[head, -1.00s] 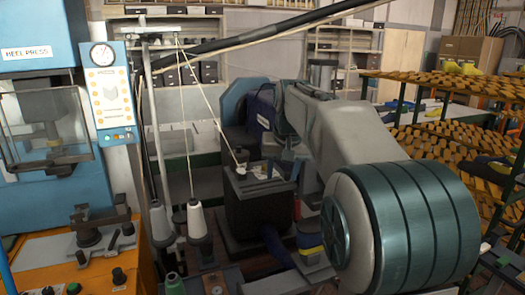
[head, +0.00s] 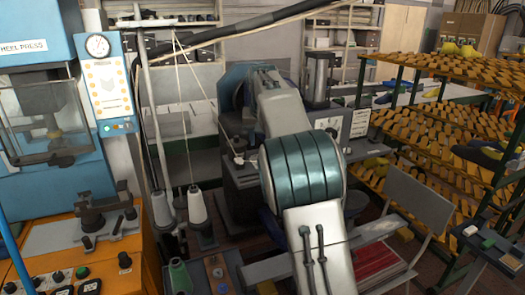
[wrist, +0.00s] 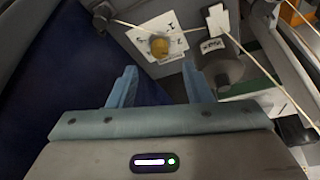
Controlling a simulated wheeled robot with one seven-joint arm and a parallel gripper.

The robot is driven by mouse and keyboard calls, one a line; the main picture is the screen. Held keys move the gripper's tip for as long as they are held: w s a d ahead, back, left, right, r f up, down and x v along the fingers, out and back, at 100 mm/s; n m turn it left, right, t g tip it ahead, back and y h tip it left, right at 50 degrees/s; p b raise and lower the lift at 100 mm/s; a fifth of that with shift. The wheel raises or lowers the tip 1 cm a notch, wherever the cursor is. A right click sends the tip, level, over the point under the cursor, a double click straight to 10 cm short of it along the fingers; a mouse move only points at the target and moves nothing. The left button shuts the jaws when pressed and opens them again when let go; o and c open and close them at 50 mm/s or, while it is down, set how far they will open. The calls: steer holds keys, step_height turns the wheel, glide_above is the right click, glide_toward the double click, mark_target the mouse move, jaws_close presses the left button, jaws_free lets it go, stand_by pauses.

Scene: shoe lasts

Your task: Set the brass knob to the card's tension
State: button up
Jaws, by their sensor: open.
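The brass knob (wrist: 160,47) shows in the wrist view on a white plate (wrist: 143,32) with dark numerals, just beyond my fingertips. My gripper (wrist: 160,86) is open and empty, its two blue fingers apart and pointing toward the knob, which lies between their lines and does not appear touched. A small white card (wrist: 212,45) with dark marks, too small to read, is to the right of the plate. A pale thread (wrist: 185,31) runs across the plate, near the knob. In the head view my arm hides the gripper, and I cannot make out the knob.
Threads rise from white cones (head: 197,205) left of my arm. The blue heel press (head: 40,110) stands at far left. Yellow racks of lasts (head: 440,120) and a grey chair (head: 415,205) are at right. A dark blue surface (wrist: 60,80) fills the wrist view's left.

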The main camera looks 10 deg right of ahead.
steer(key=p+x, duration=0.1)
steer(key=x, duration=0.5)
steer(key=shift+w+f, duration=0.1)
steer(key=shift+f, duration=0.15)
jaws_close()
